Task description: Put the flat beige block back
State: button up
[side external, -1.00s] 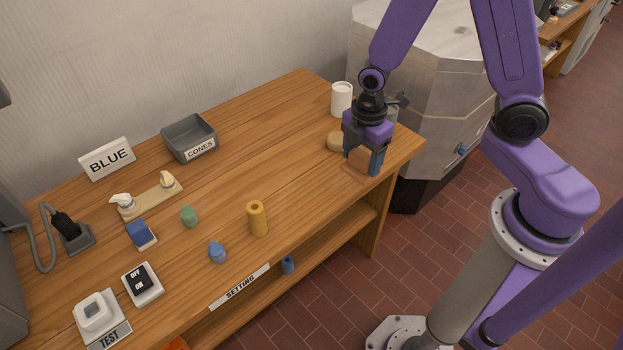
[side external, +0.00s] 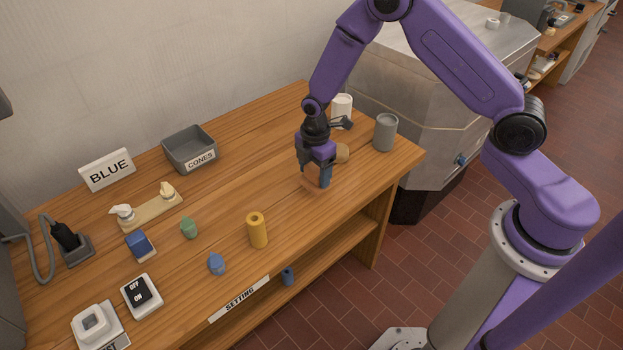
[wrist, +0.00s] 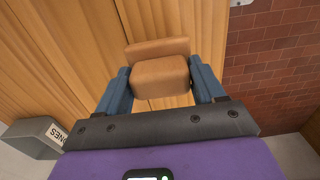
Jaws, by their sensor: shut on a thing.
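My gripper (side external: 314,180) is over the right part of the wooden bench, pointing down, with its blue fingers closed on a tan-beige block. In the wrist view the block (wrist: 160,76) sits between the two fingers (wrist: 163,90), with a second face or ledge showing behind its front face. In the side view the block (side external: 310,184) shows only faintly at the fingertips, close in colour to the wood. I cannot tell how far it is above the bench top. A beige rounded thing (side external: 343,153) stands behind the gripper, partly hidden.
A white cup (side external: 342,108) and a grey cup (side external: 385,132) stand at the right end. A yellow cylinder (side external: 257,230), green piece (side external: 189,228) and blue piece (side external: 217,263) stand to the left. The grey CONES bin (side external: 190,148) is at the back. Bare wood lies between.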

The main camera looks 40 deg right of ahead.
aim_at(312, 181)
jog(key=shift+w+f, duration=0.2)
jog(key=shift+f, duration=0.05)
jog(key=shift+w+a+f, duration=0.1)
jog(key=shift+w+f, duration=0.1)
jog(key=shift+f, duration=0.7)
jog(key=shift+w+f, duration=0.15)
jog(key=shift+f, duration=0.7)
jog(key=shift+f, duration=0.15)
jog(key=o, duration=0.9)
jog(key=shift+f, duration=0.1)
jog(key=shift+o, duration=0.2)
